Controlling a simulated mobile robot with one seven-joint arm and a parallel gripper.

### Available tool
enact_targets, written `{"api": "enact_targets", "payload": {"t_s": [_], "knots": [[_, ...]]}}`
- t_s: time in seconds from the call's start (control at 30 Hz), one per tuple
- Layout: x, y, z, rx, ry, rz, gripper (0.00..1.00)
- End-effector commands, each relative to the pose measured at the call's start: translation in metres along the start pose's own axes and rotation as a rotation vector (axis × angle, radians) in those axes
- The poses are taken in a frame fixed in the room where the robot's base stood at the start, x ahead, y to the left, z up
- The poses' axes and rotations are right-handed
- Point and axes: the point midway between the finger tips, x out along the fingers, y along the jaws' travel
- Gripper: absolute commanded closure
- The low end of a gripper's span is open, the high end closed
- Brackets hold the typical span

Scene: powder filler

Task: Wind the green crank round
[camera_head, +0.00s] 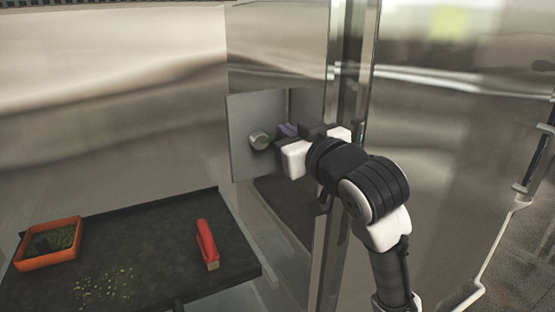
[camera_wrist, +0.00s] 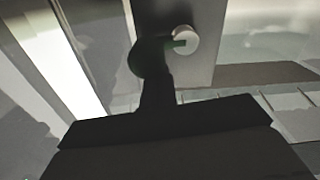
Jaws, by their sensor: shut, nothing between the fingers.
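The green crank (camera_head: 273,139) shows only as a small green piece beside a round metal knob (camera_head: 259,141) on a grey panel (camera_head: 241,125). In the wrist view a bit of the green crank (camera_wrist: 179,43) shows next to the pale round knob (camera_wrist: 186,39). My gripper (camera_head: 287,131) is at the crank, with its fingertips close to the green part. The fingers are shut with nothing between them. In the wrist view my dark gripper covers much of the crank, and I cannot tell whether it touches it.
A dark tray table (camera_head: 150,245) stands at the lower left. On it are an orange box (camera_head: 48,262) with green contents, a red-handled tool (camera_head: 206,243) and scattered yellowish grains (camera_head: 103,283). Steel walls surround the panel, and a metal post (camera_head: 340,130) stands close to my arm.

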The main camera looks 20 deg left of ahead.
Motion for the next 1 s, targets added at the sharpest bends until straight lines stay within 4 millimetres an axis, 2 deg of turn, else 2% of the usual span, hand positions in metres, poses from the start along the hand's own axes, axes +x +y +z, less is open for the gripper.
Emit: {"api": "enact_targets", "payload": {"t_s": [0.1,0.37,0.57,0.83,1.0], "knots": [[0.000,0.004,0.014,0.004,-0.002,0.001,1.00],[0.000,0.005,0.013,0.001,-0.001,0.001,1.00],[0.000,0.005,0.030,0.002,-0.001,0.000,1.00],[0.000,0.005,0.030,0.002,-0.001,0.000,1.00],[0.000,0.001,0.045,0.003,-0.002,0.000,1.00]]}}
